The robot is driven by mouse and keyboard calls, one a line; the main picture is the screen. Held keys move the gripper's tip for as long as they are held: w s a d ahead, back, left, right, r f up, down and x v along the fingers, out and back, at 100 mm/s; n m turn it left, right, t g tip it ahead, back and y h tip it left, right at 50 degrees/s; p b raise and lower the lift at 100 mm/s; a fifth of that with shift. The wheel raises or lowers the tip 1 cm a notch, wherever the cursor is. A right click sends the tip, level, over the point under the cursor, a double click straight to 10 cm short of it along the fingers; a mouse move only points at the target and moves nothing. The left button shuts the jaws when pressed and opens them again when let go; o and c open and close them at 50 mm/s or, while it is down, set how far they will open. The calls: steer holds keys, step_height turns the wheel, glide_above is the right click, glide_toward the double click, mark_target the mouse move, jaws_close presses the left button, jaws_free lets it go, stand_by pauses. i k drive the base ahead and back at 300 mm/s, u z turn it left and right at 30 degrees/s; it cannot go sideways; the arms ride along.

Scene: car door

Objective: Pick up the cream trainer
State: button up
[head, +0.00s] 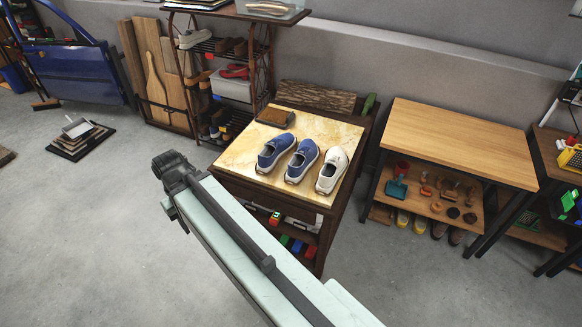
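The cream trainer (332,170) stands on the marble-patterned top of a dark cabinet (245,138). It is the rightmost of three shoes in a row. Two blue trainers stand to its left, one in the middle (302,160) and one at the left (275,152). The cream trainer is upright and nothing covers it. My arm's pale link with a dark joint at its end crosses the lower middle of the head view, in front of the cabinet and apart from the shoes. I make out no gripper fingers.
A brown tray-like item (274,117) lies behind the blue trainers. A wooden table (460,140) stands right of the cabinet. A rack (230,75) with shoes, one pale (194,39), stands behind left. Open concrete floor lies at the left and in front.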

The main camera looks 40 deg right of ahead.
mark_target(336, 166)
steer(key=u, duration=0.15)
steer(key=i, duration=1)
steer(key=z, duration=0.1)
